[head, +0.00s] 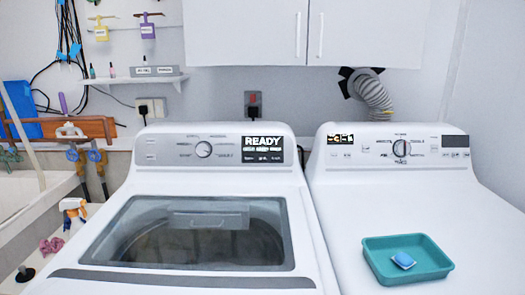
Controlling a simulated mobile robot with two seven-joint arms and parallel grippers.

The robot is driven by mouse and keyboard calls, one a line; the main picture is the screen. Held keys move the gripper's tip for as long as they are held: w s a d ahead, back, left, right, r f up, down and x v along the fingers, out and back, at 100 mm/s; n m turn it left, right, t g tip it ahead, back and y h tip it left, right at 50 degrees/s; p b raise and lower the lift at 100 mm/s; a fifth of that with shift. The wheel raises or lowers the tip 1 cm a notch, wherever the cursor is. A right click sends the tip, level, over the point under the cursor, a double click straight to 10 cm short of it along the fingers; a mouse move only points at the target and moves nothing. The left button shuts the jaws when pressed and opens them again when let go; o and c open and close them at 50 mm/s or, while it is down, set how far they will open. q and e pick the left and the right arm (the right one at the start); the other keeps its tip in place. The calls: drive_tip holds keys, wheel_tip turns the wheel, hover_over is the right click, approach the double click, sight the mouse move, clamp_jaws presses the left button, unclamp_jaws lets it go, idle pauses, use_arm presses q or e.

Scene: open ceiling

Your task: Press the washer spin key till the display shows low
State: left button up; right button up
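The washer (190,212) is the white top-loading machine on the left, with a dark glass lid that is closed. The black display (262,150) reads READY in large white letters, with smaller words below that I cannot read clearly. The panel's small keys and labels are too small to tell apart, so I cannot pick out the spin key. Neither of my grippers is in view.
A white dryer (335,215) stands close on the right, with a teal tray (380,272) holding a blue-and-white tablet (403,260). A spray bottle (73,213) and a pink cloth (51,245) are at left by a sink (40,195). White cabinets (250,35) hang above.

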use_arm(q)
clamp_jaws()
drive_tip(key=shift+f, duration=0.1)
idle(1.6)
